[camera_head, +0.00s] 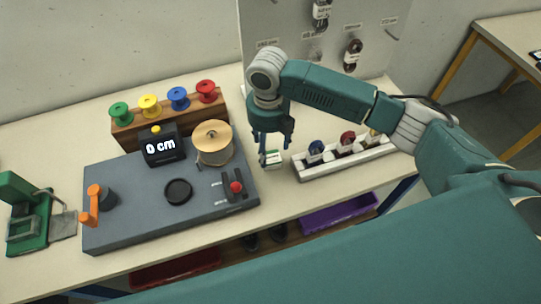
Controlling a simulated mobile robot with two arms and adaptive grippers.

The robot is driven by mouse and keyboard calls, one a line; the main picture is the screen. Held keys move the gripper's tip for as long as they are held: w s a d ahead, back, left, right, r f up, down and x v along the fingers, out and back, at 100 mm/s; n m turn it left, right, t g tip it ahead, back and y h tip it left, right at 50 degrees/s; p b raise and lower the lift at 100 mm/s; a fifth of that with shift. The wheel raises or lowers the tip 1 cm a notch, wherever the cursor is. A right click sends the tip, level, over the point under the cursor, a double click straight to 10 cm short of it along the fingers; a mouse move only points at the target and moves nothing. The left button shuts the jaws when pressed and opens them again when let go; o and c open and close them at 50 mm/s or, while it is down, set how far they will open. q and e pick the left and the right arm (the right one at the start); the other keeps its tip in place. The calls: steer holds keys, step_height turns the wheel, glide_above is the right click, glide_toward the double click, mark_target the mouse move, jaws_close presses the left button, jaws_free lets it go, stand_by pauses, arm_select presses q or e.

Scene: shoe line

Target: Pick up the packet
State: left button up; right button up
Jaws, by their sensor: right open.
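The packet (272,159) is a small white and green thing on the table, just right of the grey machine. My right gripper (271,146) points down directly over it, with its fingers close to the packet. The gripper is open, and its fingers partly hide the packet. I cannot tell whether the fingers touch it. My left gripper is not in view.
The grey machine (130,215) with a "0 cm" display (161,146) stands to the left. A white tray (310,175) with several small spools lies to the right. A wooden rack (130,137) with coloured spools is behind. A pegboard (262,25) stands at the back.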

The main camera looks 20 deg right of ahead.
mark_target(271, 157)
steer(key=shift+f, duration=0.7)
steer(key=shift+w+d+f+p, duration=0.1)
steer(key=shift+d+f+p, duration=0.05)
steer(key=shift+f+p, duration=0.3)
steer(key=f+p, duration=0.1)
steer(key=f, duration=0.3)
steer(key=shift+d, duration=0.2)
steer(key=shift+f, duration=0.2)
steer(key=shift+c, duration=0.5)
steer(key=c, duration=0.9)
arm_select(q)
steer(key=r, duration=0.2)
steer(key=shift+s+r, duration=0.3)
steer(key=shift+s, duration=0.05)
arm_select(e)
steer(key=c, duration=0.3)
